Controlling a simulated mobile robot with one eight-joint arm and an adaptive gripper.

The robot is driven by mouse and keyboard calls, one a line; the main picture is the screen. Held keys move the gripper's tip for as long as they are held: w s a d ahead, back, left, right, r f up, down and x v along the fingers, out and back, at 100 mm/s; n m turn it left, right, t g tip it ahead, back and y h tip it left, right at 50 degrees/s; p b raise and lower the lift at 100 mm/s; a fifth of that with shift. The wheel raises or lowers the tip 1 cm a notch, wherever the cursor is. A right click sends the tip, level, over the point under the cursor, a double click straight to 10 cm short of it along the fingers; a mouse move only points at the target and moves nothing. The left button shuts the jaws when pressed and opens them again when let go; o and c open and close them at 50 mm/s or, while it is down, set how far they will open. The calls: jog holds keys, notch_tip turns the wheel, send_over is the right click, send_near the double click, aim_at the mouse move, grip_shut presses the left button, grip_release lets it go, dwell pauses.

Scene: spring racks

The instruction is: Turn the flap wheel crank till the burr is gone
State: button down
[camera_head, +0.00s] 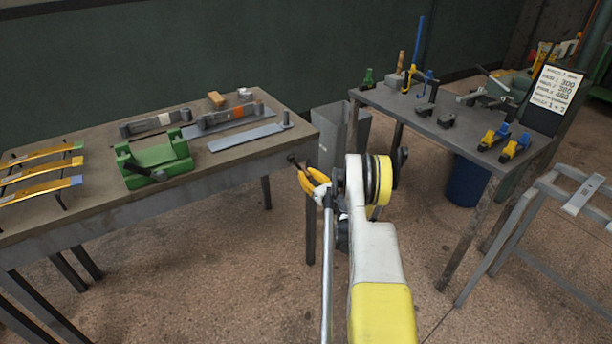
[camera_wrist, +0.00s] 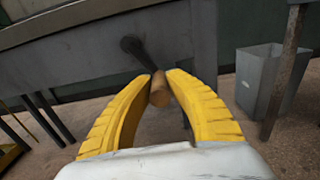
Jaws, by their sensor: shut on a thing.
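My gripper (camera_head: 313,182) is in front of the right end of the left workbench (camera_head: 225,165). Its yellow fingers, also in the wrist view (camera_wrist: 161,82), are closed on a wooden crank handle (camera_wrist: 160,92). A dark crank arm (camera_wrist: 143,58) runs from the handle up to a round dark hub (camera_wrist: 130,44) in front of the grey bench side. In the head view the dark end of the crank (camera_head: 293,159) shows just beyond the fingertips. I cannot make out the flap wheel or any burr in either view.
A green vise (camera_head: 155,160), yellow strips (camera_head: 40,172) and grey metal strips (camera_head: 247,137) lie on the left bench. A grey bin (camera_head: 345,130) stands between it and the right bench (camera_head: 445,125), which holds clamps. A metal frame (camera_head: 530,215) stands at right.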

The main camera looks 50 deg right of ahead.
jog(key=shift+d, duration=0.15)
notch_tip(320, 180, up, 10)
jog(key=d+n, duration=0.1)
jog(key=n, duration=1.8)
jog(key=shift+s+f, duration=0.15)
jog(key=shift+f, duration=0.1)
